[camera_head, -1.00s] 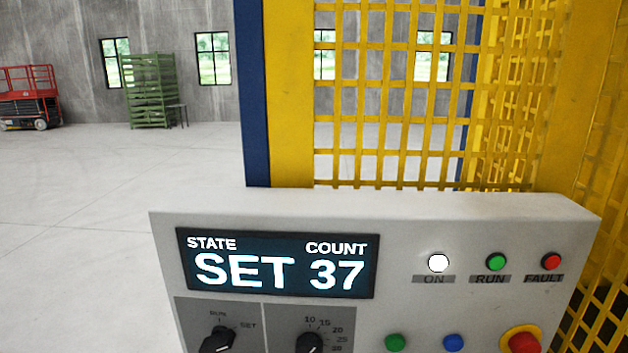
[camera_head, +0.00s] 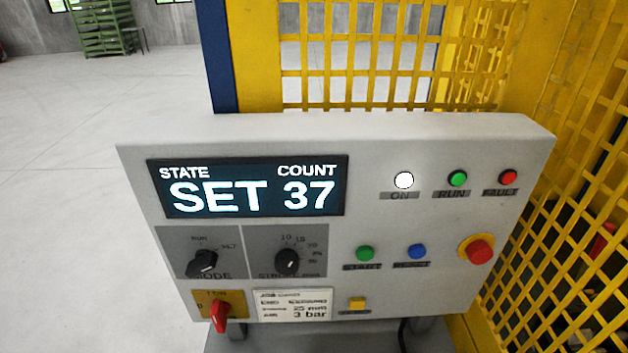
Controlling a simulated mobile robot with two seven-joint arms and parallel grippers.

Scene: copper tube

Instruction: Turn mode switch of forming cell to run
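The forming cell's grey control panel (camera_head: 370,140) fills the middle of the head view. The mode switch (camera_head: 203,263) is a black knob at the panel's lower left, with RUN marked above it and SET to its upper right. Its pointer slants toward the upper right, on the SET side. The display (camera_head: 247,187) reads STATE SET and COUNT 37. The white ON lamp (camera_head: 403,180) is bright. The green RUN lamp (camera_head: 457,178) and red FAULT lamp (camera_head: 508,177) sit to its right. Neither of my grippers shows.
Beside the mode switch is a second black knob (camera_head: 288,260). A red-handled switch (camera_head: 219,316) sits below. Green (camera_head: 365,253) and blue (camera_head: 417,251) buttons and a red emergency stop (camera_head: 480,250) are to the right. Yellow mesh guarding (camera_head: 350,60) stands behind. Floor at left is clear.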

